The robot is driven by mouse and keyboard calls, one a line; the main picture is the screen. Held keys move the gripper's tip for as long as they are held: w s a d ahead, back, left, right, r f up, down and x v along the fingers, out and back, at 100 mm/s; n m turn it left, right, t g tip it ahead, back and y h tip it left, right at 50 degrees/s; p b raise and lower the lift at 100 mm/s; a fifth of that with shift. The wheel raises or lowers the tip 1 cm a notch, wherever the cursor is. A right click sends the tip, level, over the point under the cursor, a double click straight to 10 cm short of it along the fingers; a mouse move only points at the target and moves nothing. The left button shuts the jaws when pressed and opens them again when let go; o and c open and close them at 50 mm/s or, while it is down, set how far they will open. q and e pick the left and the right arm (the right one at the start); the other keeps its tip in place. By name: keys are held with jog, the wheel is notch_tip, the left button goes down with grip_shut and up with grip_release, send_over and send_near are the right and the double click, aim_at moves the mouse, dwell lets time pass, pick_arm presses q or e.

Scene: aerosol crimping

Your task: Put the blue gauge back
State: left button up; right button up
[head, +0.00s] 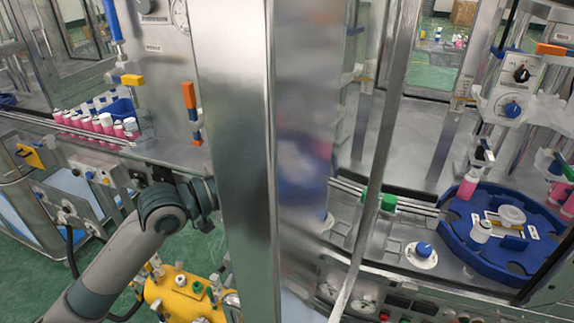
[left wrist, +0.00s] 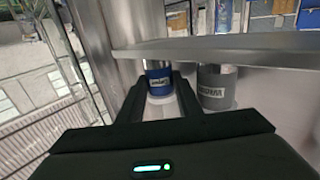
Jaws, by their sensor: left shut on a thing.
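In the left wrist view, the blue gauge (left wrist: 160,80) is a short blue cylinder with a pale label and a light metal top. My left gripper (left wrist: 158,92) is shut on it, one dark finger on each side. Whether the gauge's base touches a surface is unclear. A similar grey gauge (left wrist: 214,88) stands just to its right, apart from it. In the head view my left arm comes in from the left, and its gripper and the gauge are hidden behind the steel post. My right gripper is in neither view.
A steel plate edge (left wrist: 215,48) runs close above the grey gauge. In the head view a wide steel post (head: 233,150) blocks the middle. A blue rotary table (head: 465,240) with pink bottles is at right; pink bottles (head: 100,123) line the left.

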pick_arm(q)
jog(key=shift+f, duration=0.2)
jog(key=o, duration=1.1)
jog(key=shift+o, duration=0.7)
jog(key=shift+s+a+f+b, duration=0.1)
jog(key=shift+s+a+b, duration=0.25)
jog(key=shift+a+b, duration=0.25)
jog(key=b+v, duration=0.6)
jog(key=v, duration=1)
jog(key=shift+b, duration=0.4)
